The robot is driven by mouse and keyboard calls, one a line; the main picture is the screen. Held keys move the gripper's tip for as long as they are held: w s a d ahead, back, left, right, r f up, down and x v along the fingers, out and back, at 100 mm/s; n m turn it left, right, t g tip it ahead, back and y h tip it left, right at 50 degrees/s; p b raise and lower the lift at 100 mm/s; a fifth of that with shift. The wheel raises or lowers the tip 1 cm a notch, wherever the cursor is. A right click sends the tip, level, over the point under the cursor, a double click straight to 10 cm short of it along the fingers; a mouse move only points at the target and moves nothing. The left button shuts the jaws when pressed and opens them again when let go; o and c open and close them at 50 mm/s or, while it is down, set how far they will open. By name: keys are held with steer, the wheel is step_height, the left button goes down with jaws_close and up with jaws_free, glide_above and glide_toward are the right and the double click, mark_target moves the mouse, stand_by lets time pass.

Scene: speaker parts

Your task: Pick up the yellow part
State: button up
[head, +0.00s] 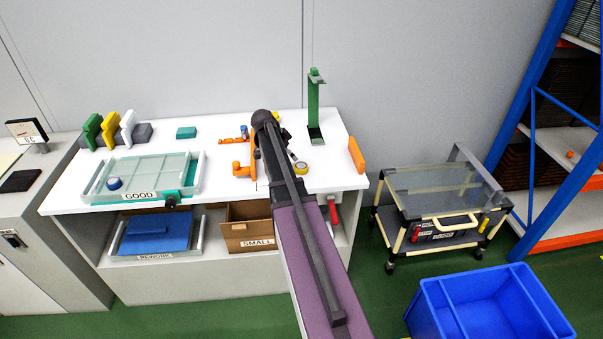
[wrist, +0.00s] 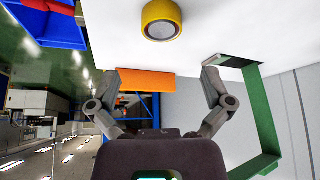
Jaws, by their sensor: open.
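The yellow part (wrist: 162,20) is a short round piece with a grey face. It sits on the white tabletop at the top of the wrist view, beyond my fingertips and roughly between them. In the head view, a small yellow round piece (head: 300,168), which looks like the same part, lies just right of my arm. My gripper (wrist: 164,72) is open with its two grey fingers wide apart and nothing between them. In the head view my arm reaches over the table and mostly hides the gripper.
A green stand (head: 314,108) rises behind the part, and an orange block (head: 356,155) stands to its right. Orange pieces (head: 240,168) lie left of my arm. The GOOD tray (head: 188,187) is further left. Bare tabletop lies between the stand and orange block.

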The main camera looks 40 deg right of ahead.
mark_target(302, 165)
steer(key=shift+b+x, duration=1.6)
steer(key=shift+x, duration=0.55)
steer(key=shift+b+x, duration=2.2)
steer(key=shift+x, duration=0.4)
steer(key=shift+w, duration=0.1)
steer(key=shift+c, duration=0.2)
steer(key=c, duration=1.2)
steer(key=shift+o, duration=0.2)
steer(key=shift+r, duration=0.2)
